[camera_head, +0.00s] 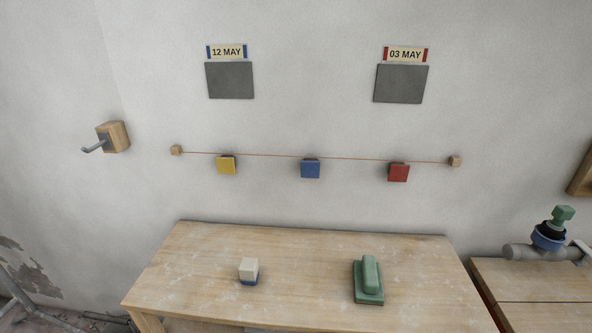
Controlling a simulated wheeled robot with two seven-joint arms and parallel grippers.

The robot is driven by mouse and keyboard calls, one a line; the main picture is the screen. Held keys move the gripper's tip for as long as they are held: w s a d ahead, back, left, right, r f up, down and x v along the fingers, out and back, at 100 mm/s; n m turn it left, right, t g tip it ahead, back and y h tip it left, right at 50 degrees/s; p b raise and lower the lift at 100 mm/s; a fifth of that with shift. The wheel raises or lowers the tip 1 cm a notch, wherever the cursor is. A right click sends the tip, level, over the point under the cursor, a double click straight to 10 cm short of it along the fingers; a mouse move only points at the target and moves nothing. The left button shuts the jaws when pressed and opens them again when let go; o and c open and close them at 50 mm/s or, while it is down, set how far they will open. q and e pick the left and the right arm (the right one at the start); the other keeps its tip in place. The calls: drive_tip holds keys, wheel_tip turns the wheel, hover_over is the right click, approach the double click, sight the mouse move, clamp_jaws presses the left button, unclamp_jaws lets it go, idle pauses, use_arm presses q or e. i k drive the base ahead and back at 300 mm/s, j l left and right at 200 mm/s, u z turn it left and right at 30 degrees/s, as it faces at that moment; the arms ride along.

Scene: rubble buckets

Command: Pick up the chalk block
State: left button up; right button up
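A small block with a cream-white top and a dark blue lower part, which looks like the chalk block (248,268), stands upright on the wooden table (310,252), left of the middle. Nothing touches it. Neither of my grippers is in the head view.
A green block with a raised grip (369,280) sits on the table to the right. A cord (275,155) with yellow, blue and red squares crosses the wall behind. A peg on a wooden block (113,136) juts out at left. A second table (535,285) with a pipe and green-topped valve (550,235) stands at right.

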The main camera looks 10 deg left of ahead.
sight(248, 270)
drive_tip(key=j+z, duration=0.35)
drive_tip(key=j, duration=0.25)
drive_tip(key=j+z, duration=0.35)
drive_tip(key=j, duration=0.3)
drive_tip(key=k+j+z, duration=0.15)
drive_tip(key=j+z, duration=0.2)
drive_tip(key=j, duration=0.25)
